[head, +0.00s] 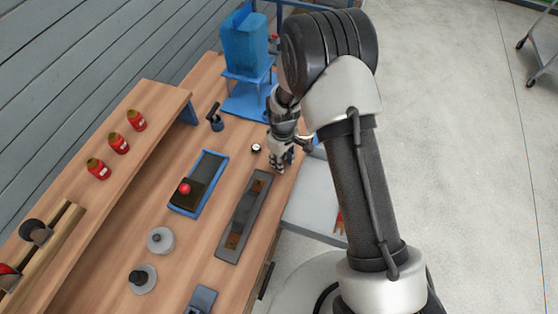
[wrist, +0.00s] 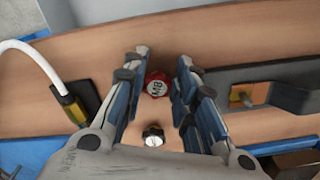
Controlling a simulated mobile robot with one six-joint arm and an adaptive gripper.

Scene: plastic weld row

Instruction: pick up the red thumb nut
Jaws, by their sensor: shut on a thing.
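The red thumb nut (wrist: 157,86), marked M8 on its top, sits between my two fingers in the wrist view. My gripper (wrist: 159,80) is shut on it, with a finger pad at each side. In the head view my gripper (head: 278,168) is low over the wooden bench near its right edge. The nut is hidden there behind the fingers. I cannot tell whether the nut still touches the bench.
A small round gauge (head: 256,148) stands close beside my gripper. A long grey plate (head: 233,243) lies in front of it. A blue-edged tray (head: 205,170) holds a red ball-like knob (head: 185,188). A blue stand (head: 245,106) is behind; a black tool (head: 216,120) stands left.

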